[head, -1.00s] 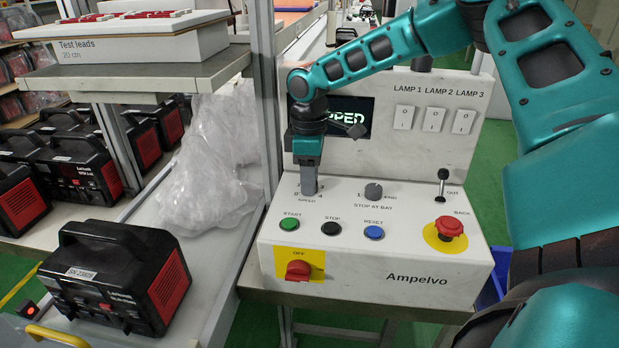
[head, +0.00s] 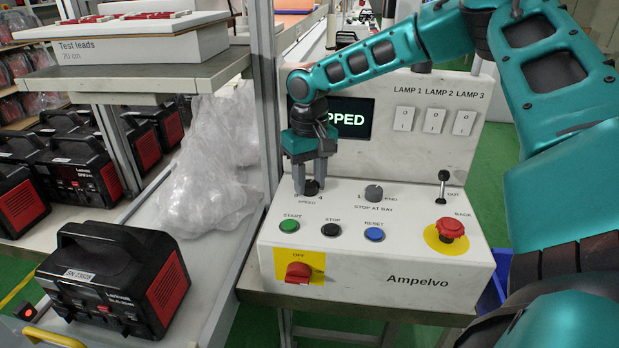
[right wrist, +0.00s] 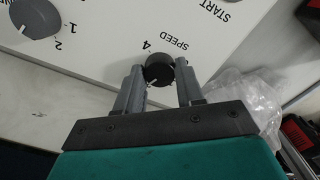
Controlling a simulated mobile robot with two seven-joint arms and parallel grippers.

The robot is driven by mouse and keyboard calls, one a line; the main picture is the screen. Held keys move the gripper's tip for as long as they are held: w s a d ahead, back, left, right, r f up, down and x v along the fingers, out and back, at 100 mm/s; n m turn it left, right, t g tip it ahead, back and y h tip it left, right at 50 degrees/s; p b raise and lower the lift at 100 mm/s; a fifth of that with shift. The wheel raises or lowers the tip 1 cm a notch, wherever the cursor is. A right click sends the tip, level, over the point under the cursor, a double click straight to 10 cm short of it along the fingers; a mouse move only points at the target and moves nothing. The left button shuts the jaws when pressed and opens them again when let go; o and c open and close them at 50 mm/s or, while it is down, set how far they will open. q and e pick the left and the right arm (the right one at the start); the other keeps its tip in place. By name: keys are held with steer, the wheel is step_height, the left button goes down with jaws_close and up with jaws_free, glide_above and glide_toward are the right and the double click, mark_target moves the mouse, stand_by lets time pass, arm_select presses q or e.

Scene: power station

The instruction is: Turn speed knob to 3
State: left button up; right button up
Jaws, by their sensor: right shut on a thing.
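The speed knob (head: 312,187) is a small black knob at the upper left of the white Ampelvo panel's sloped top, above the SPEED label. My right gripper (head: 311,183) points straight down over it, one finger on each side. In the right wrist view the round knob (right wrist: 159,70) sits between my two grey fingers, which are closed on it. The figure 4 shows beside it; the other speed figures are mostly hidden. I cannot tell surely where its pointer stands. My left gripper is not in view.
A bay knob (head: 373,193), green start button (head: 289,225), black stop button (head: 331,229) and blue reset button (head: 374,233) are close by. A red off switch (head: 298,272), red mushroom button (head: 450,228) and lever (head: 443,187) stand farther off. The display (head: 350,119) is partly covered by my arm.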

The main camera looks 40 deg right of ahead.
mark_target(309, 184)
steer(key=m, duration=0.3)
steer(key=shift+m, duration=2.1)
steer(key=o, duration=1)
steer(key=shift+o, duration=0.2)
steer(key=shift+r, duration=0.1)
step_height(309, 184, up, 13)
steer(key=p, duration=0.1)
